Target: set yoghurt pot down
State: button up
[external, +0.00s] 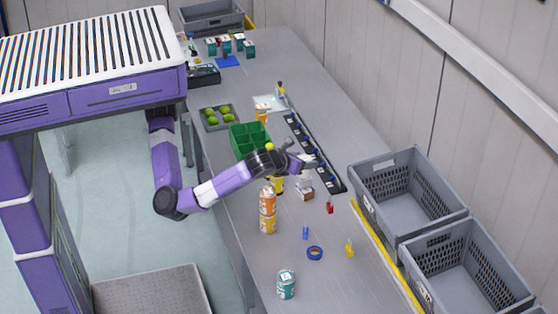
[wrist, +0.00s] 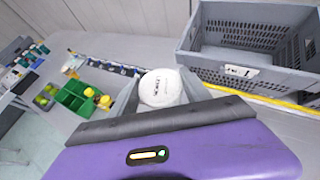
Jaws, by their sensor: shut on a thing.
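The lower part of the pot is hidden by my wrist in that view. In the external view my gripper (external: 304,164) is over the table, beside the black strip of slots. A small white and brown item (external: 306,188) shows just below it, probably the pot. I cannot tell whether its base touches the table (external: 325,270).
A green divided bin (external: 238,142) stands left of my gripper. Orange and yellow cans (external: 267,203), a teal can (external: 286,284), blue tape (external: 315,253) and small coloured items lie nearer the front. Grey crates (external: 405,190) stand at the right, past a yellow edge.

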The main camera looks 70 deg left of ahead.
jog(key=s+d+f+m+t+h, duration=0.1)
jog(key=s+d+f+m+h, duration=0.1)
jog(key=s+d+f, duration=0.4)
jog(key=s+d+f+m+h, duration=0.2)
jog(key=s+d+f, duration=0.1)
jog(key=s, duration=0.5)
jog(key=shift+s+f+p, duration=0.15)
jog(key=shift+f+p, duration=0.9)
jog(key=shift+f, duration=4.05)
jog(key=shift+s+f+p, duration=0.1)
jog(key=shift+f+p, duration=0.95)
jog(key=shift+f, duration=4.05)
jog(key=shift+f, duration=0.2)
jog(key=o, duration=1.5)
jog(key=shift+r, duration=0.15)
